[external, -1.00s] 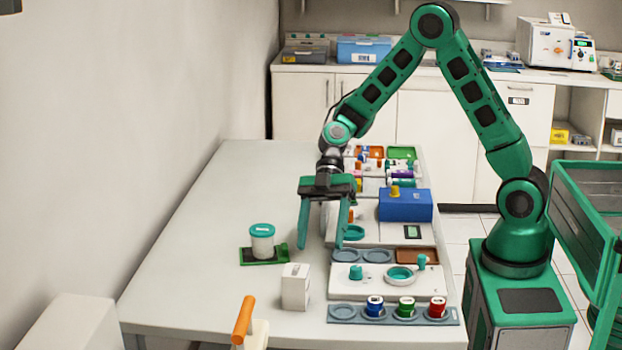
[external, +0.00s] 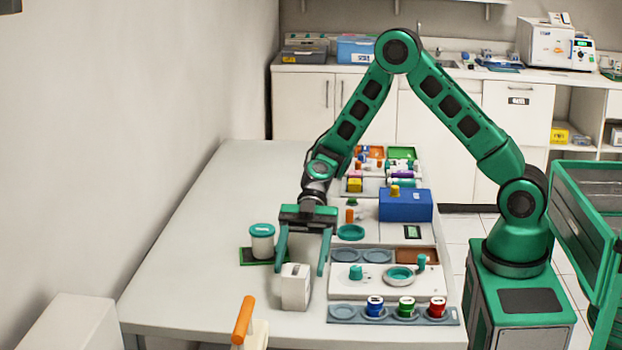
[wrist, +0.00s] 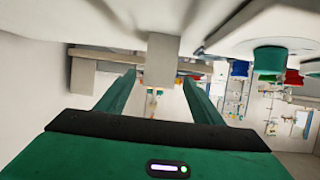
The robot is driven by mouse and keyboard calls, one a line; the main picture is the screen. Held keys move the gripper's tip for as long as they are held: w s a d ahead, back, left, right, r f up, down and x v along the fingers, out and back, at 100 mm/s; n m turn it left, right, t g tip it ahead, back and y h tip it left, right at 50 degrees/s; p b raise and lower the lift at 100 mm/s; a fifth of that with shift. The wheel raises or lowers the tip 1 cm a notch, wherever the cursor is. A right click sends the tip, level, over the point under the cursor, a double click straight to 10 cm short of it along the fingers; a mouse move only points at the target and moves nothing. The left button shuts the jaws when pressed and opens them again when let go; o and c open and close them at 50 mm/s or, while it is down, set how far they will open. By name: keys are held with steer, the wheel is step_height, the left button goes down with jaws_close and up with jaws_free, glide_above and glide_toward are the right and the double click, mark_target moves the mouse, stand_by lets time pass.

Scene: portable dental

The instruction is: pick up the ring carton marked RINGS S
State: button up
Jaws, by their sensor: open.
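A small white carton (external: 296,288) stands upright near the front of the white table; its lettering is too small to read. My gripper (external: 301,268) is open and low over the table, its fingers reaching down to either side of the carton's upper part, just behind or around it; I cannot tell which. In the wrist view the pale carton (wrist: 161,60) shows between the two spread fingers of my gripper (wrist: 160,85), with gaps on both sides.
A white jar with a teal lid (external: 262,240) stands close on the left. On the right are a white tray with teal parts (external: 377,285) and a grey rack (external: 343,313) with coloured jars. An orange handle (external: 243,320) rises in front. The table's left side is clear.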

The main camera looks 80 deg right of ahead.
mark_target(293, 291)
steer(key=x, duration=0.5)
steer(key=shift+w, duration=0.15)
steer(key=c, duration=1.2)
steer(key=shift+o, duration=0.2)
steer(key=shift+r, duration=0.1)
